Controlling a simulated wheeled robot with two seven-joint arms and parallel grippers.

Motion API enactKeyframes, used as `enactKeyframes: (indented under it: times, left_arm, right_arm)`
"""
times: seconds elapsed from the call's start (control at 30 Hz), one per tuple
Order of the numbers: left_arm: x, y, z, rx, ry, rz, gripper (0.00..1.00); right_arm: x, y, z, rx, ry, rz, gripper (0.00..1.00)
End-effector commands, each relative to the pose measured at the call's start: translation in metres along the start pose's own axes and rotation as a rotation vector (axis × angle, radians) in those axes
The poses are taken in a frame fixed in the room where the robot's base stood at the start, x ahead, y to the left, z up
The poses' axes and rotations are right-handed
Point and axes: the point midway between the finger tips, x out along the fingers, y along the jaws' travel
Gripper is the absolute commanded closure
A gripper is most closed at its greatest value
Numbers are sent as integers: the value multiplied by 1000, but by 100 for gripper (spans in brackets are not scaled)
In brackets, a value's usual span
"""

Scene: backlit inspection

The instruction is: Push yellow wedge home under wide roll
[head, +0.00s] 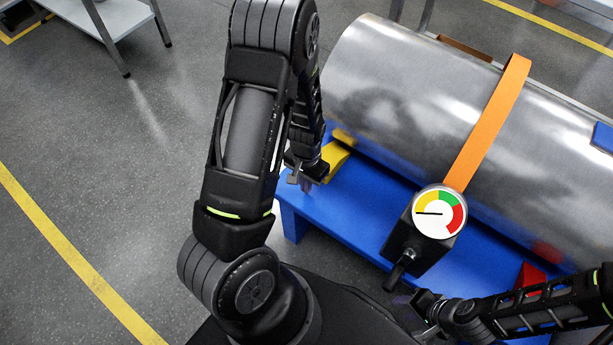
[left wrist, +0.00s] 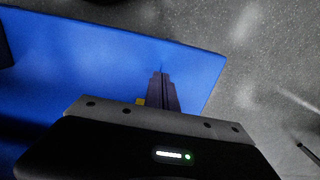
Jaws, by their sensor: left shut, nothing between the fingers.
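The wide roll (head: 400,85) is a large shiny metal cylinder lying on a blue bench (head: 350,205). The yellow wedge (head: 336,157) sits on the bench at the roll's near left edge, partly behind my left gripper. I cannot tell how far under the roll it reaches. My left gripper (head: 307,184) is shut and empty, low beside the wedge on its near left side; contact is unclear. In the left wrist view, its closed fingers (left wrist: 161,88) point over the bench, and a sliver of yellow (left wrist: 140,101) shows beside them. My right gripper (head: 424,303) is below the gauge handle, its fingers unclear.
An orange strap (head: 487,125) crosses the roll down to a black box with a round gauge (head: 440,214) and handle. A red wedge (head: 530,278) lies at the roll's right near side. A grey table (head: 120,15) stands far left. Floor at left is clear.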

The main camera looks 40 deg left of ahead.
Motion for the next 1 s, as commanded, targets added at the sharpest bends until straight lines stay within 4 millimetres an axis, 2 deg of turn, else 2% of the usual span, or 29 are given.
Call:
enactKeyframes:
  times: [0.03,0.2,0.67,0.9,1.0]
  left_arm:
    - [-1,0,-13,3,7,-2,100]
    - [-2,0,-33,2,5,-2,100]
    - [-3,0,-41,2,3,-1,100]
    - [-2,0,-67,1,4,-1,100]
    - [-3,0,-69,0,3,0,100]
  right_arm:
    - [1,0,0,0,0,0,64]
    - [3,1,0,0,0,0,64]
    - [4,1,0,0,0,0,64]
    - [8,3,0,1,0,0,64]
    - [8,3,0,1,0,0,64]
